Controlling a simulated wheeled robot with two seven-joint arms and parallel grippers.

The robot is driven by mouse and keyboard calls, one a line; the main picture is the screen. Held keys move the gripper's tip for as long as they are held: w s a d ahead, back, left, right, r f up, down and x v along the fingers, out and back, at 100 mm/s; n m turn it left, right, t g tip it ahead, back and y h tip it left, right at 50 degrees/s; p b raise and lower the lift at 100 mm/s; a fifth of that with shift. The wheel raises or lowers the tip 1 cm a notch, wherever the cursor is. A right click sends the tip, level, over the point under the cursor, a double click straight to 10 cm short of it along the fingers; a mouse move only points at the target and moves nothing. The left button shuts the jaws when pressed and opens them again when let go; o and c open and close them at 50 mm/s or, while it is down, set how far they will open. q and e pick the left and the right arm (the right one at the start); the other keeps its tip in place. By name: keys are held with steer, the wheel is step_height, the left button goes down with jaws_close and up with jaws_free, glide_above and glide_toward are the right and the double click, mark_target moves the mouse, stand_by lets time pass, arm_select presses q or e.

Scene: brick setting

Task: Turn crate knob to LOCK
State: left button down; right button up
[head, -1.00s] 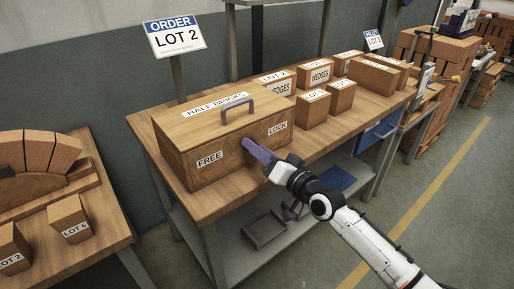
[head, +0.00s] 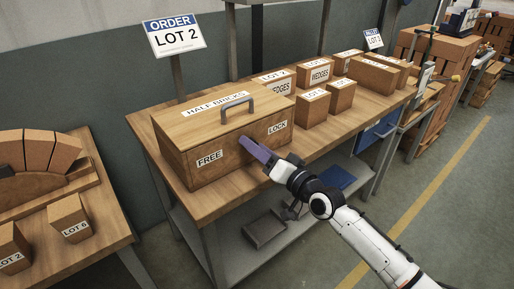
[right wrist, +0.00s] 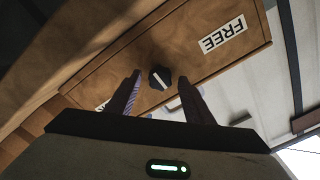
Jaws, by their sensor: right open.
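The wooden crate (head: 190,131), marked HALF BRICKS, stands on the workbench. Its front carries a FREE label (head: 209,158) at left and a LOCK label (head: 277,127) at right. The FREE label shows upside down in the right wrist view (right wrist: 222,36). The dark knob (right wrist: 159,77) with a white pointer line is on the crate front between the labels; my gripper hides it in the head view. My right gripper (head: 250,146) is at the crate front, open. In the right wrist view its fingers (right wrist: 161,96) stand apart, one on each side of the knob, with no contact visible. My left gripper is not in view.
Several small wedge boxes (head: 313,107) stand on the bench right of the crate. An order sign (head: 174,38) reading LOT 2 stands behind it. A lower shelf (head: 235,255) holds a grey tray (head: 265,229). Another bench with blocks (head: 70,218) is at left.

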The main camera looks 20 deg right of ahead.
steer(key=shift+s, duration=0.15)
steer(key=v, duration=1)
steer(key=shift+d, duration=0.1)
steer(key=s+a+f+n+g+h, duration=0.2)
steer(key=s+a+f+n+g, duration=0.1)
steer(key=s+f, duration=1)
steer(key=s+a+f+n+g+h, duration=0.1)
steer(key=s+a+f+n+g, duration=0.2)
steer(key=s+f, duration=0.9)
step_height(320, 180, down, 4)
steer(key=shift+s+r+g+h, duration=0.2)
steer(key=shift+s+g+h, duration=0.2)
steer(key=shift+g, duration=0.8)
